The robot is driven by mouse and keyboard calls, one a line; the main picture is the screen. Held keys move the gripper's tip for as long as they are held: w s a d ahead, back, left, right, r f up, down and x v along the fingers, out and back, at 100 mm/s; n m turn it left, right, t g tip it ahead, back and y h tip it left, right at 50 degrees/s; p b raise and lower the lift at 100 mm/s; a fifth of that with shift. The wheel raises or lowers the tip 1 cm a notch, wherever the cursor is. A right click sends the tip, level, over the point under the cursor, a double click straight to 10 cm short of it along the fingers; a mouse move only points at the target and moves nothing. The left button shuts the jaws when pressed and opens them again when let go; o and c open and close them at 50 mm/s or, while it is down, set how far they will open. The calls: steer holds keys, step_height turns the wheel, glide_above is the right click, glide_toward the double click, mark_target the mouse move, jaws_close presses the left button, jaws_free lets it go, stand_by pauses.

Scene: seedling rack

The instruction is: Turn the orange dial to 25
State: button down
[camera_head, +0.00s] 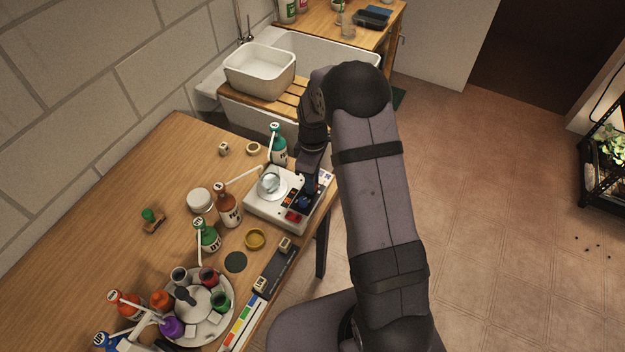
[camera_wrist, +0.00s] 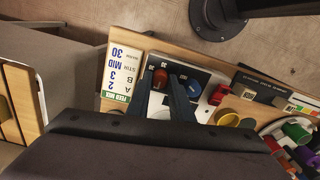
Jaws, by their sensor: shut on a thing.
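The orange dial (camera_wrist: 160,78) sits on the white bench device, near its edge by the card, in the wrist view. My gripper (camera_wrist: 162,82) has its two dark fingers down on either side of the dial and is shut on it. The dial's pointer and setting are too small to read; a "30" is printed near it. In the head view my gripper (camera_head: 311,183) reaches down to the right part of the device (camera_head: 257,212), and the orange dial is hidden behind it. A blue dial (camera_wrist: 192,88) stands just right of the fingers; it also shows in the head view (camera_head: 305,202).
A red switch (camera_wrist: 219,93) is beside the blue dial. A glass vessel (camera_head: 269,184) stands on the device. A green bottle (camera_head: 278,150) and a brown bottle (camera_head: 228,212) stand close by. A printed card (camera_wrist: 122,68) lies next to the device, reading "FEED MIX".

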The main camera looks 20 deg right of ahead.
steer(key=shift+m, duration=0.3)
steer(key=m+b, duration=0.1)
steer(key=m, duration=0.4)
steer(key=m+b, duration=0.1)
steer(key=m, duration=0.5)
stand_by(0.5)
steer(key=c, duration=1.6)
jaws_free()
steer(key=shift+o, duration=0.2)
steer(key=shift+d+r+b, duration=0.1)
steer(key=shift+r+b, duration=1.15)
steer(key=shift+r, duration=2.45)
